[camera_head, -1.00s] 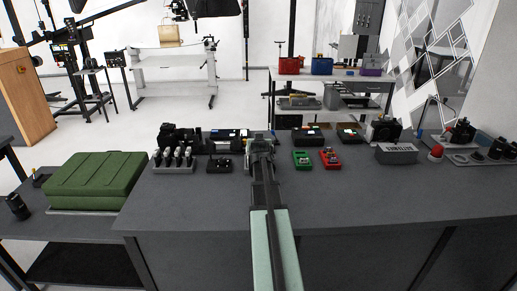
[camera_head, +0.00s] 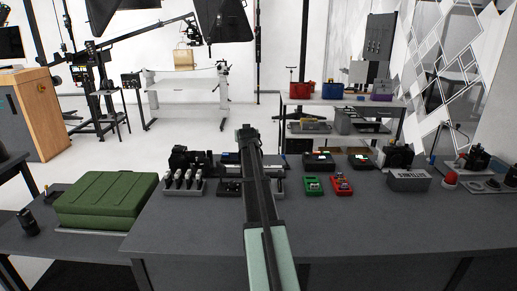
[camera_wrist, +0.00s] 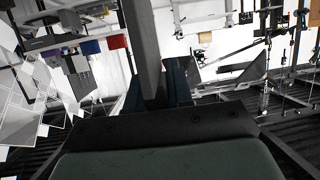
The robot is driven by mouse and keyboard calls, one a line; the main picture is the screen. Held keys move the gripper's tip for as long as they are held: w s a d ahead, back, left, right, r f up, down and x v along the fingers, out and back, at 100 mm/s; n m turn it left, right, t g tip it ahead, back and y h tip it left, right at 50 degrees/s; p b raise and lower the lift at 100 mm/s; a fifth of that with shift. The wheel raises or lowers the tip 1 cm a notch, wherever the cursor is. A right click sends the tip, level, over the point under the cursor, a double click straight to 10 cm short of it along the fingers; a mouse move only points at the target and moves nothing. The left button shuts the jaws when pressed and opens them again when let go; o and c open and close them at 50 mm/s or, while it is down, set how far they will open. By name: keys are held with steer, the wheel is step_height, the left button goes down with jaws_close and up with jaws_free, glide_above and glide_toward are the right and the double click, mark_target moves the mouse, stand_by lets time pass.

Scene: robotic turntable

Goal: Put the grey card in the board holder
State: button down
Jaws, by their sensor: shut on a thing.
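My gripper (camera_head: 246,132) is at the far end of my outstretched arm, in front of the back part of the dark table. In the wrist view, its dark blue fingers (camera_wrist: 176,82) are shut on a tall, flat grey piece, which looks like the grey card (camera_wrist: 143,40). The card stands up from between the fingers and runs out of the top of the picture. In the head view, I cannot make out the card at the gripper. I cannot tell for sure which thing is the board holder; my arm hides part of the table.
The dark table (camera_head: 370,225) has a clear front. A rack of several white-topped items (camera_head: 184,182), a green tray (camera_head: 313,185), a red tray (camera_head: 341,184) and a grey box (camera_head: 408,180) stand near its back. A green case (camera_head: 105,200) lies at left.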

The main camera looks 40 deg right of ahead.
steer(key=shift+m+g+h, duration=0.4)
steer(key=shift+m+g, duration=0.1)
steer(key=w+d, duration=0.2)
steer(key=w+d+r, duration=0.1)
steer(key=d, duration=0.1)
steer(key=shift+w, duration=0.35)
steer(key=shift+f, duration=0.2)
steer(key=shift+f, duration=2.7)
steer(key=shift+f, duration=2.05)
steer(key=c, duration=0.9)
jaws_free()
steer(key=shift+c, duration=0.2)
